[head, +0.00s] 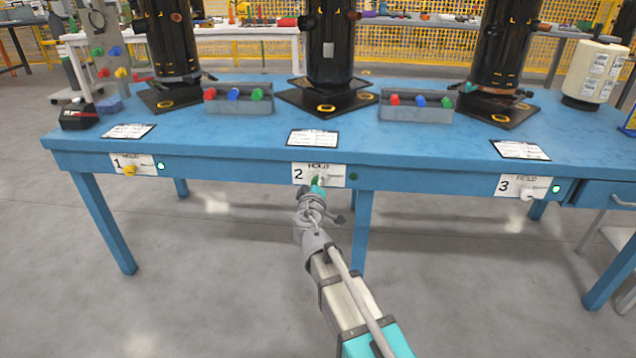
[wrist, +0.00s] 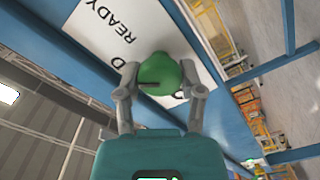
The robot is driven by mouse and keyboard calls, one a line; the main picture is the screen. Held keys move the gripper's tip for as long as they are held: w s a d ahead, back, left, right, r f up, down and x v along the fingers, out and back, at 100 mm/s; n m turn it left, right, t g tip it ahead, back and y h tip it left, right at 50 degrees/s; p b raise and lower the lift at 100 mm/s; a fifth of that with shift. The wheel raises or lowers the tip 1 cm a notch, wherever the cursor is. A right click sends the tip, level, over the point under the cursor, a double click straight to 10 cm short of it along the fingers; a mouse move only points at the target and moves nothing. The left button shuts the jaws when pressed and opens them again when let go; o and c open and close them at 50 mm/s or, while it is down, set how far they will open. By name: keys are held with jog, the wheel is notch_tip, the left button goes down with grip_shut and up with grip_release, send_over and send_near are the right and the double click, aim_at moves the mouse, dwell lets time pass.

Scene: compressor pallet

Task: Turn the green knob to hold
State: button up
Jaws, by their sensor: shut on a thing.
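The green knob (head: 315,181) is on the white panel marked 2 (head: 334,182) at the middle of the table's front edge, with the word HOLD above it. My gripper (head: 316,189) reaches up to it from below and covers part of it. In the wrist view the green knob (wrist: 170,68) sits between the two fingers of my gripper (wrist: 160,86), which are shut on its sides. A dark pointer mark shows on the knob, pointing left in that view. The word READY shows on the panel (wrist: 105,42); the other wording is partly hidden.
A yellow knob (head: 129,171) on panel 1 and a white knob (head: 527,195) on panel 3 flank it. Their lamps glow green; the lamp (head: 353,177) beside panel 2 looks dark. The blue table (head: 250,149) carries black cylinders and grey boxes.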

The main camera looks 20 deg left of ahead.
jog(key=n, duration=0.7)
jog(key=shift+f, duration=0.1)
dwell(0.4)
jog(key=o, duration=1.2)
jog(key=shift+s, duration=0.1)
jog(key=v, duration=1.1)
jog(key=shift+s+d, duration=0.15)
jog(key=shift+s, duration=0.25)
